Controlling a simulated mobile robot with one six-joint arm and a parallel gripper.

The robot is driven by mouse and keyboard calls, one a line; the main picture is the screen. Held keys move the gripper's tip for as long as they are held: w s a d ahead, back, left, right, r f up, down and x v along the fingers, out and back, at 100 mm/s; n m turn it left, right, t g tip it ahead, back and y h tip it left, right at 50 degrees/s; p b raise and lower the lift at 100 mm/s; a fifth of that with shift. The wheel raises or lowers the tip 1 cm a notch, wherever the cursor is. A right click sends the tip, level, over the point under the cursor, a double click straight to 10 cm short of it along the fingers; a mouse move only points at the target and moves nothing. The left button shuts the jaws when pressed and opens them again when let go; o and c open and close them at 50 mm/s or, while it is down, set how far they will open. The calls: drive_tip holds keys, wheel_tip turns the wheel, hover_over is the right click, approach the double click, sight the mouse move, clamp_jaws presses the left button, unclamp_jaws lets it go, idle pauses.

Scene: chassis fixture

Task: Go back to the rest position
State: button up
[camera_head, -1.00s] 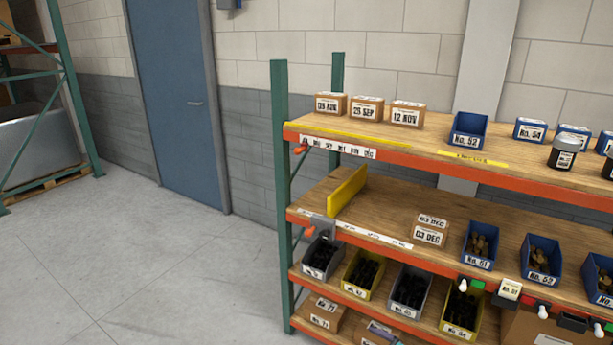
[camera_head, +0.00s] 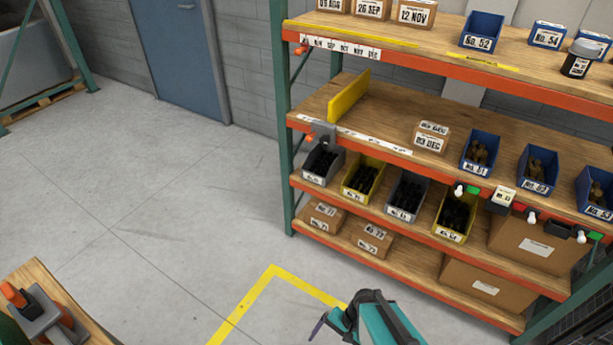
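Part of my own arm, teal with a dark joint (camera_head: 372,318), shows at the bottom edge, in front of the shelf rack. A small dark purple piece sticks out at its left side. No gripper fingers can be made out in this view. The rest of the arm is cut off by the bottom edge. Nothing held can be seen.
Lower shelves hold bins and boxes. Yellow floor tape (camera_head: 248,303) lies before it. A wooden surface with a grey-and-orange fixture (camera_head: 38,310) stands bottom left. Grey floor between is clear.

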drive_tip(key=s+d+n+g+h, duration=0.3)
drive_tip(key=s+d+n, duration=0.3)
drive_tip(key=d, duration=0.3)
drive_tip(key=shift+s+r+n+h, duration=0.15)
drive_tip(key=shift+n+h, duration=0.35)
drive_tip(key=shift+h, duration=0.2)
